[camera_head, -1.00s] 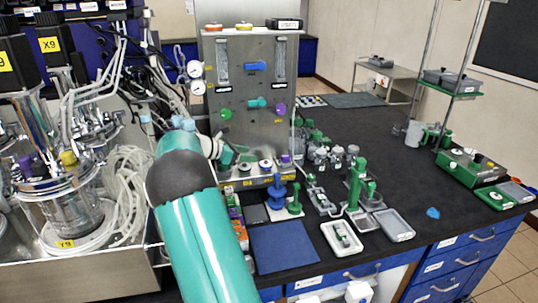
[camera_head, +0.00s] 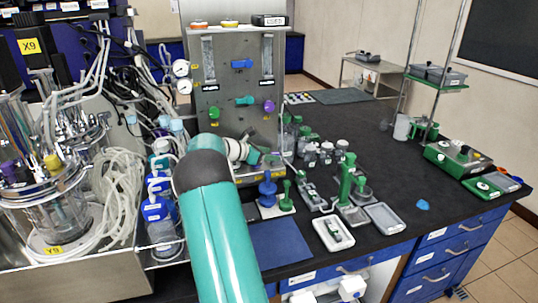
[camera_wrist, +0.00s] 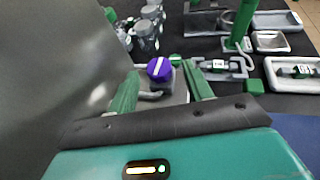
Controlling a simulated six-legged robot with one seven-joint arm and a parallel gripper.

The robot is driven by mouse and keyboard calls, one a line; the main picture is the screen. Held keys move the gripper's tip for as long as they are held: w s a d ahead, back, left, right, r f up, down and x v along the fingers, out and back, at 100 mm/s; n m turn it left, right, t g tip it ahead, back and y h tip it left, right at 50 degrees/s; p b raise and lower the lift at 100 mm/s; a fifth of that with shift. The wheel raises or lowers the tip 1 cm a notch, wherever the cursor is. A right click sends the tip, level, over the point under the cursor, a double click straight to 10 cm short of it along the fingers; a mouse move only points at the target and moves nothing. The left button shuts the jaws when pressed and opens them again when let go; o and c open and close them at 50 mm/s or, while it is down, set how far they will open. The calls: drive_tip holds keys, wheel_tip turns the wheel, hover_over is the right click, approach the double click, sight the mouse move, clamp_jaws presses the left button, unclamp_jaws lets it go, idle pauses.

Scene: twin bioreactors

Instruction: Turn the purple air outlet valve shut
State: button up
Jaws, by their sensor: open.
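In the wrist view a purple valve knob (camera_wrist: 159,69) with a white stripe lies between the two green fingers of my gripper (camera_wrist: 160,72). The fingers are apart, with a gap to each side of the knob; I cannot tell how far ahead of the tips it lies. In the head view my gripper (camera_head: 262,158) is at the low ledge in front of the steel panel (camera_head: 228,120), and hides most of the ledge's knobs. Another purple knob (camera_head: 268,106) is on the panel's upright face, to the right of a teal knob (camera_head: 244,100).
Glass bioreactor vessels with tubing (camera_head: 45,205) stand at the left. Blue-capped bottles (camera_head: 157,208) are close to my arm's left side. Green stands (camera_head: 348,180) and grey trays (camera_head: 385,218) are to the right.

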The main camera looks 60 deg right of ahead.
drive_tip(key=shift+s+d+f, duration=0.1)
drive_tip(key=shift+d+f, duration=0.1)
drive_tip(key=shift+d, duration=0.15)
drive_tip(key=shift+s, duration=0.1)
drive_tip(key=c, duration=1)
drive_tip(key=shift+o, duration=0.2)
drive_tip(key=shift+w+d+r+m+g+y, duration=0.1)
drive_tip(key=shift+w+d+m+g+y, duration=0.1)
drive_tip(key=shift+m+g+y, duration=0.45)
drive_tip(key=o, duration=1)
drive_tip(key=shift+a, duration=0.1)
drive_tip(key=shift+c, duration=0.2)
drive_tip(key=v, duration=1.3)
drive_tip(key=shift+w+a, duration=0.25)
drive_tip(key=shift+a, duration=0.1)
